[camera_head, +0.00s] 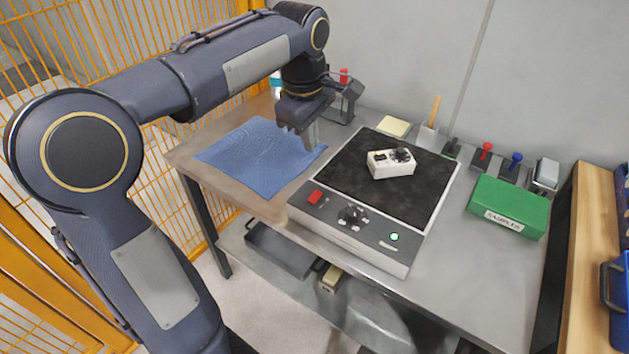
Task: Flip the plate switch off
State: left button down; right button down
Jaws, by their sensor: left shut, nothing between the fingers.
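The hot plate (345,237) stands on the metal table, with a dark top and a grey front panel. Its red switch (316,197) is at the left of the panel; which way it is tipped is too small to tell. A black knob (353,214) is in the middle and a pale round light (394,237) at the right. My left gripper (311,143) points down, shut and empty, above the edge of the blue cloth, behind and apart from the red switch. My right gripper is not in view.
A white device (391,163) sits on the dark top. A blue cloth (255,157) lies left of the plate. A green box (509,207) stands at the right. Small stands with red and blue knobs line the back. An orange mesh fence (120,35) is at the left.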

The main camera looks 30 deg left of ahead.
aim_at(316, 193)
pick_arm(q)
jog(key=f+b, duration=0.1)
jog(key=f, duration=0.3)
jog(key=w+f+b, duration=0.1)
jog(key=f, duration=0.3)
jog(key=f+b, duration=0.1)
jog(key=f, duration=0.3)
jog(key=shift+w+f, duration=0.25)
jog(key=shift+f, duration=0.1)
jog(key=shift+w+f, duration=0.1)
jog(key=shift+f, duration=0.5)
jog(key=shift+f, duration=0.1)
jog(key=shift+w+d+f, duration=0.1)
jog(key=shift+f, duration=0.2)
